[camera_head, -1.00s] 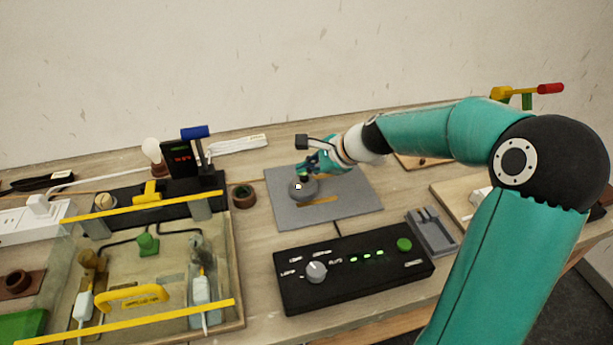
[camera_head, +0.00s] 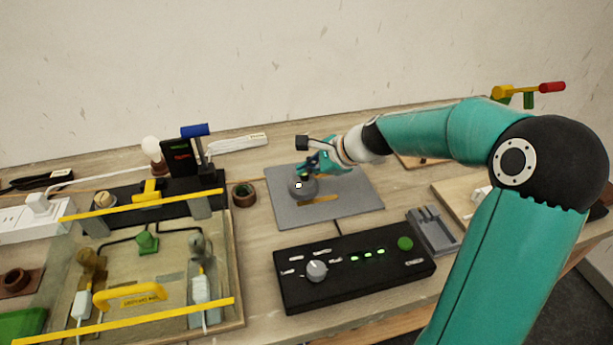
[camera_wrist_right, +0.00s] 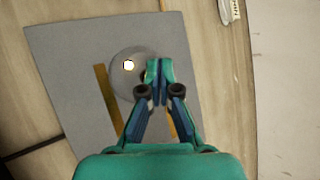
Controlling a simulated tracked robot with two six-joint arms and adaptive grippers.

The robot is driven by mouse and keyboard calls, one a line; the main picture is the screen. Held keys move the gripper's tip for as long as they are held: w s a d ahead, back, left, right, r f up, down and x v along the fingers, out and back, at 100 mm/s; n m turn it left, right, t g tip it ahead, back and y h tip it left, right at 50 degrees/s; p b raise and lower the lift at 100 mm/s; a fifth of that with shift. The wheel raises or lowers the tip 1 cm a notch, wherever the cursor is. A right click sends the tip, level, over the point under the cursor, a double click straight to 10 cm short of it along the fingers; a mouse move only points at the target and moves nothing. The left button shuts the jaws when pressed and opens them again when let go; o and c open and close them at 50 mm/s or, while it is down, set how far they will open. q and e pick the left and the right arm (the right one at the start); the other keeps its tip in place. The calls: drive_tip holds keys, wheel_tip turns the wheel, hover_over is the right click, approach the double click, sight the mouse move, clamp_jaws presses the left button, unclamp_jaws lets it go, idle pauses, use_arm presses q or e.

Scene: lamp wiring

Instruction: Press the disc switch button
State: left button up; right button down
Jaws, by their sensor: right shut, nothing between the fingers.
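The disc switch (camera_head: 303,189) is a round grey disc on a grey plate (camera_head: 354,205) in the middle of the table. Its small bright button (camera_head: 298,185) shows on top, and also in the right wrist view (camera_wrist_right: 129,65). My right gripper (camera_head: 308,170) is shut and empty, its fingertips at the far side of the disc in the head view. In the right wrist view the shut fingertips (camera_wrist_right: 159,70) overlap the disc's right edge, beside the button and not covering it. I cannot tell whether they touch the disc. My left gripper is not in view.
A black control box (camera_head: 350,266) with a grey knob and a green button stands in front of the plate. A clear-covered case (camera_head: 150,270) with yellow bars is at the left. A brown ring (camera_head: 244,195) sits left of the plate.

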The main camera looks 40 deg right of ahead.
drive_tip(key=shift+r, duration=0.1)
idle(0.3)
drive_tip(key=shift+r+p, duration=0.3)
drive_tip(key=shift+p, duration=0.2)
wheel_tip(320, 180, up, 6)
drive_tip(key=p, duration=0.5)
drive_tip(key=shift+p, duration=0.35)
